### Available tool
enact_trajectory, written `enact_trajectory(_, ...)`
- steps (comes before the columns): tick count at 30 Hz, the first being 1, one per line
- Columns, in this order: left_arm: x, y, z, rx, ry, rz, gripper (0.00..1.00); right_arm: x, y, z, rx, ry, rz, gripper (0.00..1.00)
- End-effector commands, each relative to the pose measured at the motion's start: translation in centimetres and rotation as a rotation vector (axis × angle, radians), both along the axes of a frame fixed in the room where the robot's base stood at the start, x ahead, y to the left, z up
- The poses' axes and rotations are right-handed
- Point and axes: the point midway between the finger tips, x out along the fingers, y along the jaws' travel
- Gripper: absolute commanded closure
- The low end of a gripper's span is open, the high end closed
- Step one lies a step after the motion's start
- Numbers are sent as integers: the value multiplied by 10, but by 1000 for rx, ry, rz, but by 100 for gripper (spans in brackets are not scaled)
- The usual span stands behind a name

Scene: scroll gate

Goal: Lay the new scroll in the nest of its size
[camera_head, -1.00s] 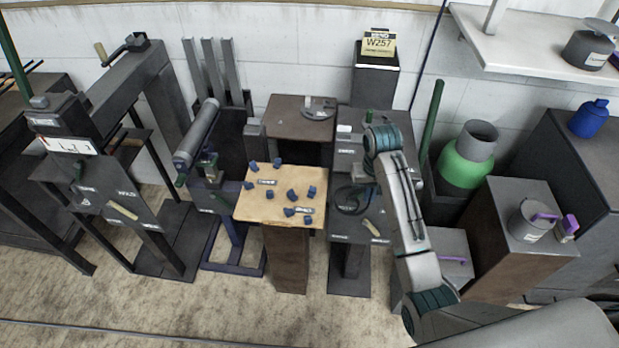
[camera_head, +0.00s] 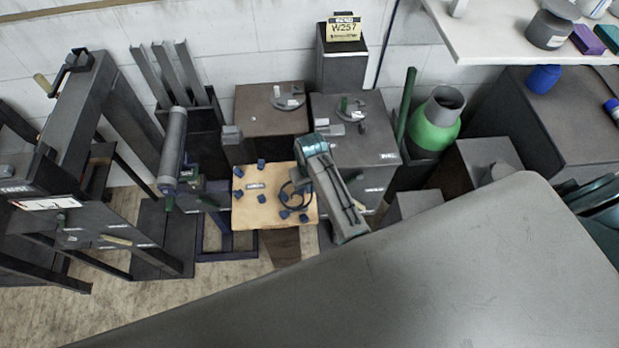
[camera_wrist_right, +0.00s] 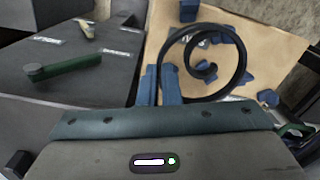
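The new scroll, a dark open spiral (camera_head: 290,196), is over the right part of the tan board; it also shows in the right wrist view (camera_wrist_right: 213,60). My right gripper (camera_wrist_right: 158,85) has its blue fingers close together on the scroll's straight end. The tan board (camera_head: 243,214) carries blue blocks in groups, forming nests with small white labels (camera_head: 256,186). In the wrist view the spiral covers some of the blocks. I cannot tell whether the scroll touches the board or hangs above it. My left gripper is not in view.
Left of the board stands a grey roller (camera_head: 173,145) on a stand. Behind it are a brown-topped table (camera_head: 255,110) and a dark-topped stand (camera_head: 375,145). A green-banded vessel (camera_head: 432,125) stands to the right. A large grey surface, apparently mine, covers the lower right.

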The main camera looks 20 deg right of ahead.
Motion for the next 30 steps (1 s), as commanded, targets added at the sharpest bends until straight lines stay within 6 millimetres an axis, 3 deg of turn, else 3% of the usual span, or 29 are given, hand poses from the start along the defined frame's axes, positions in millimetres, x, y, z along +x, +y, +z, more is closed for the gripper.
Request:
enact_trajectory(6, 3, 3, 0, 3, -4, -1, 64, 0, 0, -20, 0, 1, 0, 100)
enact_trajectory(15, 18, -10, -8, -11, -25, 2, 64, 0, 0, -47, 0, -1, 0, 100)
enact_trajectory(30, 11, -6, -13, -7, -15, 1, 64, 1, -1, -57, 0, -1, -1, 100)
